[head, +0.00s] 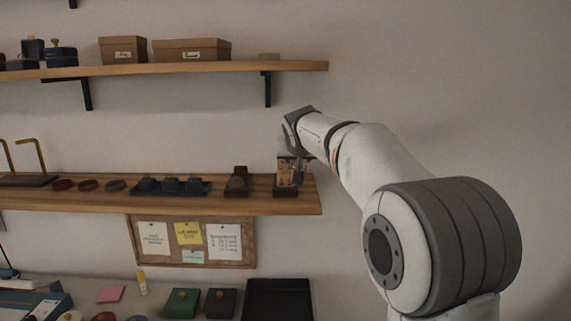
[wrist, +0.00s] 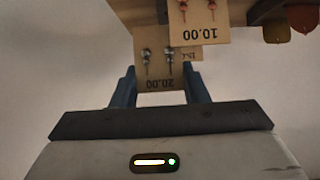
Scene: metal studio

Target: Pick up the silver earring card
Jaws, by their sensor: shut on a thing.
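The silver earring card (wrist: 158,72) is tan, carries two silver drop earrings and an upside-down "20.00" in the wrist view. It sits between the two fingers of my gripper (wrist: 160,88), which is shut on it. In the head view my gripper (head: 299,166) is at the card display (head: 287,191) at the right end of the middle shelf. A second card (wrist: 200,28) marked "10.00" with red earrings overlaps the silver card's upper right in the wrist view. Part of another card shows behind them. I cannot tell whether the silver card still touches the display.
The middle shelf (head: 120,200) holds a dark tray (head: 172,187) and a brown stand (head: 237,182) left of the display. The upper shelf (head: 297,67) runs above my gripper, with a bracket (head: 267,89). Bare wall lies to the right.

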